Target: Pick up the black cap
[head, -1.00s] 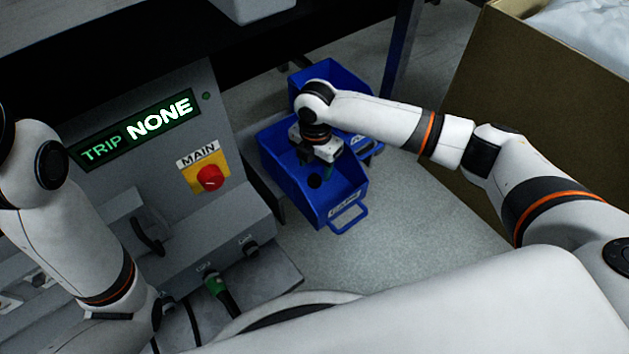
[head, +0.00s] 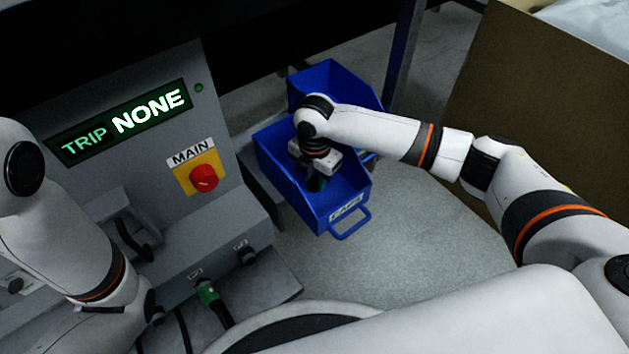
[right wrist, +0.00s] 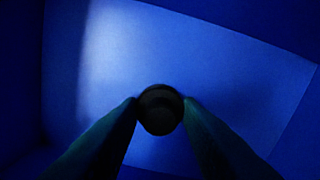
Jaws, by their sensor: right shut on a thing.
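The black cap (right wrist: 160,109) shows in the right wrist view as a dark round piece between the two fingertips. My right gripper (right wrist: 160,112) is shut on it, with a finger against each side. In the head view my right gripper (head: 316,183) reaches down inside the front blue bin (head: 345,200), and the cap is hidden there by the gripper. The blue floor of the bin fills the right wrist view behind the cap. My left arm comes in at the left of the head view, but its gripper is not clearly seen.
A second blue bin (head: 335,80) stands behind the front one. A grey machine panel with a red MAIN knob (head: 204,177) and a lit TRIP NONE display (head: 120,122) is at the left. A large brown box (head: 530,100) stands at the right. Floor is clear between.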

